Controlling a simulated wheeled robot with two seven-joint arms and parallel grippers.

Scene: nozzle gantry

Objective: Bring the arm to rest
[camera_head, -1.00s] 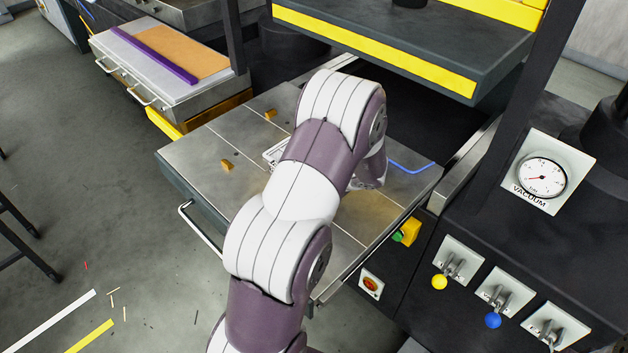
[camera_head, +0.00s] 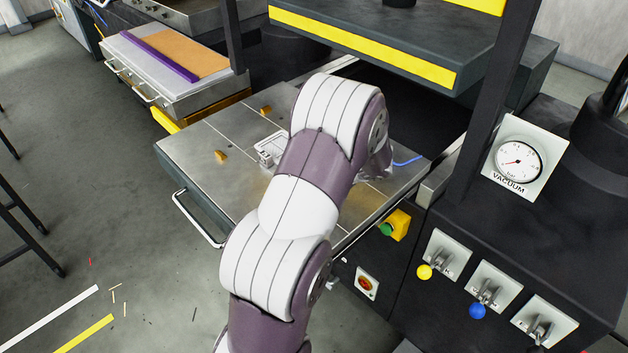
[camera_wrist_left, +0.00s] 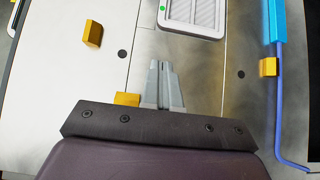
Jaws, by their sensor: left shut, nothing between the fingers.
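My left gripper (camera_wrist_left: 160,66) shows in the left wrist view with its two grey fingers together and nothing between them. It is above the metal table top (camera_head: 200,140). My arm (camera_head: 300,205) reaches up the middle of the head view and hides the gripper there. A pale, ribbed rectangular piece with a green dot (camera_wrist_left: 193,14) lies beyond the fingertips; part of a pale piece (camera_head: 270,148) shows beside my arm in the head view. My right gripper is not in view.
Small yellow blocks (camera_wrist_left: 93,34) sit on the table top. A blue bent rod (camera_wrist_left: 283,100) lies at the right of the wrist view. A yellow-edged platen (camera_head: 370,48) overhangs the back. A vacuum gauge (camera_head: 518,160) and levers stand at the right.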

